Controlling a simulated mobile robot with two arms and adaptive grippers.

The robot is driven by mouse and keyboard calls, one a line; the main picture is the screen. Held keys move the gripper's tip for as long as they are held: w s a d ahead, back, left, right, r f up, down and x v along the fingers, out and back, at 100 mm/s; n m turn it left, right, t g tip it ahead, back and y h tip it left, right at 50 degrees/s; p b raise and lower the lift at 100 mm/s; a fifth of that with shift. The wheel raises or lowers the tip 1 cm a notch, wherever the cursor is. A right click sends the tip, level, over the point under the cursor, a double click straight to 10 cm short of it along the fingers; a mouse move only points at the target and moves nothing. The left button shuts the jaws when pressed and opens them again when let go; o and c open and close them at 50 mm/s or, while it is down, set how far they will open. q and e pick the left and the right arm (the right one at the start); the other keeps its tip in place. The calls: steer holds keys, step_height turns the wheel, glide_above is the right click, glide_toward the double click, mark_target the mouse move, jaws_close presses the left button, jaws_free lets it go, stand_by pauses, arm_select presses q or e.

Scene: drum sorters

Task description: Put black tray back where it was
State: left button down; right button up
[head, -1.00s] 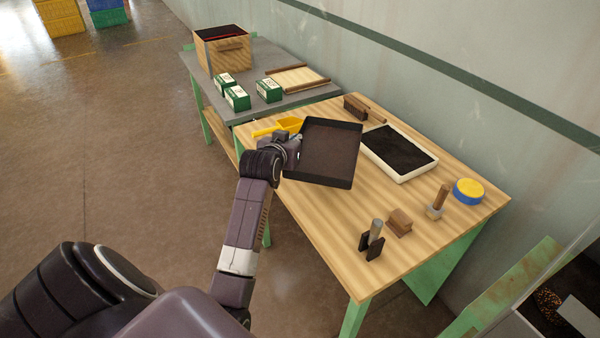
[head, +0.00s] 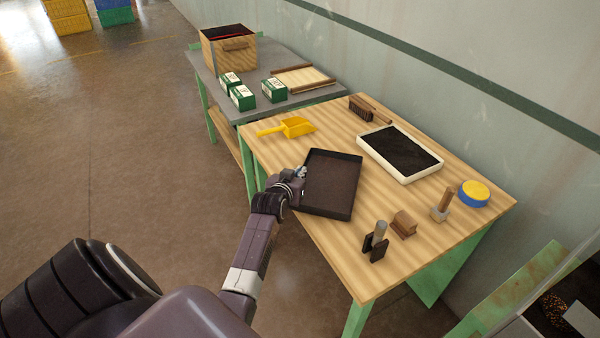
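The black tray (head: 332,187) is a shallow, empty, dark rectangle at the left front of the wooden table (head: 360,255) in the head view. It looks level, and I cannot tell whether it rests on the tabletop or hangs just above it. My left gripper (head: 301,177) is at the tray's left edge and seems shut on its rim. The fingertips are small and partly hidden by the wrist. My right gripper is not in view.
A yellow scoop (head: 292,127) lies behind the tray. A white tray with dark filling (head: 432,177) is to its right. A grey table (head: 310,98) with green boxes adjoins behind.

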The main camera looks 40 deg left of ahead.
arm_select(q)
steer(key=c, duration=2.2)
jaws_free()
steer(key=shift+o, duration=0.2)
steer(key=shift+s, duration=0.1)
steer(key=v, duration=1.2)
